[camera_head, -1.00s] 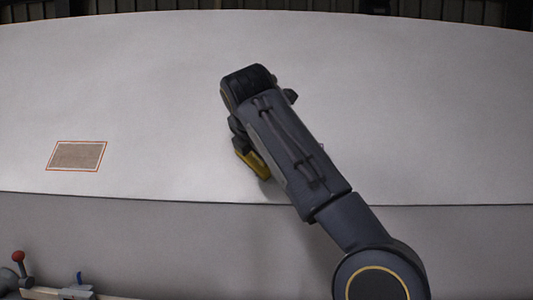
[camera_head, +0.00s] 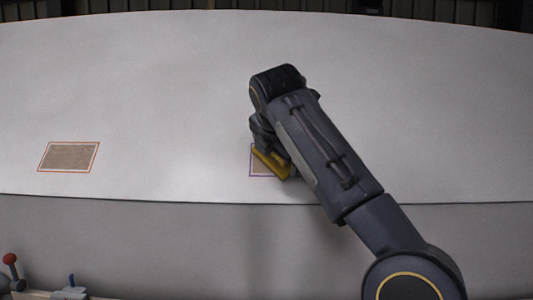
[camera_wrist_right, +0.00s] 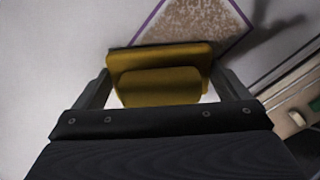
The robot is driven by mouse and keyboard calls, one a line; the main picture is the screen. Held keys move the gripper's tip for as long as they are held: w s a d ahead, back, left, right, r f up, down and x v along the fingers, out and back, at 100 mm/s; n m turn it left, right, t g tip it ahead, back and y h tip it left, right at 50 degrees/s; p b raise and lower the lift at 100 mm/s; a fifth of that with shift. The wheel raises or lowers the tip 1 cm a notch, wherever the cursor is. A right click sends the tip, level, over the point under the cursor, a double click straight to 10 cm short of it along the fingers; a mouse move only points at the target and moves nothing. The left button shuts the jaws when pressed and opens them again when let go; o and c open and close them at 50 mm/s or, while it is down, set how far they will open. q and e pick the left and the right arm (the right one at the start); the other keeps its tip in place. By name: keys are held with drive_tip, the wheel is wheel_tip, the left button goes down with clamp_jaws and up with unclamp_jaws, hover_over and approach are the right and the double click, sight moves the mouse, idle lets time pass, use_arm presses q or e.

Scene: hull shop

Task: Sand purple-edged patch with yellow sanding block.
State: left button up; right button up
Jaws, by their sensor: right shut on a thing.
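The yellow sanding block (camera_head: 270,164) is held in my right gripper (camera_head: 277,158), low over the pale hull surface. It also shows in the right wrist view (camera_wrist_right: 158,75), between the two fingers of the right gripper (camera_wrist_right: 160,90). The purple-edged patch (camera_head: 260,168) lies partly hidden behind the block and arm. In the right wrist view the patch (camera_wrist_right: 200,25) is speckled brown and white, just beyond the block's far edge. I cannot tell whether the block touches the patch. My left gripper is not in view.
An orange-edged brown patch (camera_head: 69,156) lies on the left of the pale hull panel (camera_head: 180,90). The panel's lower edge runs across the view. A red-knobbed lever (camera_head: 10,260) and a clamp-like part (camera_head: 70,291) stand at the lower left.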

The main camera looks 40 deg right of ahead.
sight(252, 159)
drive_tip(key=shift+s+d, duration=1.5)
drive_tip(key=shift+d, duration=0.3)
drive_tip(key=shift+s+d, duration=1.5)
drive_tip(key=shift+d, duration=0.3)
drive_tip(key=shift+w+a, duration=1.6)
drive_tip(key=shift+a, duration=0.3)
drive_tip(key=shift+w+a, duration=1.65)
drive_tip(key=shift+a, duration=0.3)
drive_tip(key=shift+w+a, duration=1.6)
drive_tip(key=shift+a, duration=0.3)
drive_tip(key=o, duration=0.4)
drive_tip(key=c, duration=0.4)
drive_tip(key=shift+s+r, duration=0.15)
drive_tip(key=shift+s+a+r, duration=0.25)
drive_tip(key=shift+r, duration=0.05)
drive_tip(key=shift+v, duration=2.5)
